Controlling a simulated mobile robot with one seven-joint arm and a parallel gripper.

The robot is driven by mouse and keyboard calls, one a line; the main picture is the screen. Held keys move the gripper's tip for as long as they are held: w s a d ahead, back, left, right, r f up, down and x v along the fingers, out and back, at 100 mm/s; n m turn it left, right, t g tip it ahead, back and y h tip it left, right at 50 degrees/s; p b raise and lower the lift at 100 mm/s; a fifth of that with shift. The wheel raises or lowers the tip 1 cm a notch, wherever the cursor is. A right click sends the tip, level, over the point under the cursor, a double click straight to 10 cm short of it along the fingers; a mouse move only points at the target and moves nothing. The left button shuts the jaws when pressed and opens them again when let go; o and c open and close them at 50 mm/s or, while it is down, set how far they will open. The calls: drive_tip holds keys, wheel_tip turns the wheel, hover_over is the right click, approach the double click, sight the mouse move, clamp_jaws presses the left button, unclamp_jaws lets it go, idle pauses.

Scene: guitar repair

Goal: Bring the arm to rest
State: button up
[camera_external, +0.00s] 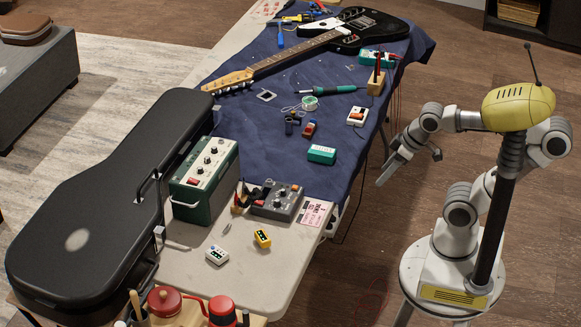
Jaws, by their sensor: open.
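My gripper (410,162) is at the right of the external view, off the right edge of the table and over the wooden floor. Its two fingers are spread apart and nothing is between them. My arm is folded back from the table, and the gripper points down and toward the table side. It appears clear of the table and of the things on it.
The table (190,271) bears a blue cloth (225,115), a black guitar (365,24), a green amplifier (203,178), a grey pedal unit (277,200) and several small pedals and tools. A black guitar case (85,215) lies at the left.

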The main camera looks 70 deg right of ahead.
wheel_tip(320, 180, up, 17)
drive_tip(key=p, duration=1.5)
drive_tip(key=shift+f, duration=0.2)
